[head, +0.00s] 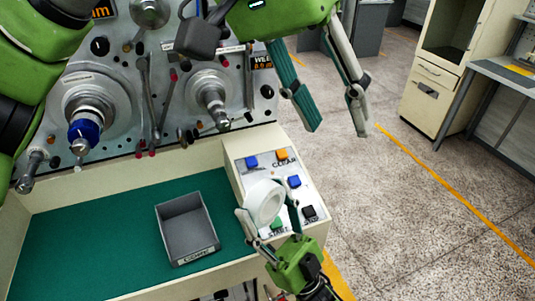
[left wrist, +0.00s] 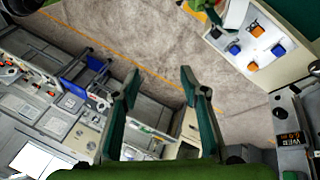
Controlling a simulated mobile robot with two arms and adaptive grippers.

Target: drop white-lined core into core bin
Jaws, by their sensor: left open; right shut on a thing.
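The white core (head: 256,194), a short ring with its hole showing, is held up in front of the button panel by my right gripper (head: 265,207), whose fingers close on its sides. The grey open core bin (head: 188,262), with a label on its front, stands on the green mat left of the core and looks empty. The held core is apart from the bin. My left gripper (head: 337,130) is open and empty over the floor at the right; its spread fingers also show in the left wrist view (left wrist: 160,74).
The button panel (head: 238,150) is right of the bin. Behind are machine spindles, one bearing a blue piece (head: 85,132). The green mat (head: 110,240) is clear left of the bin. A beige cabinet (head: 436,75) stands far right.

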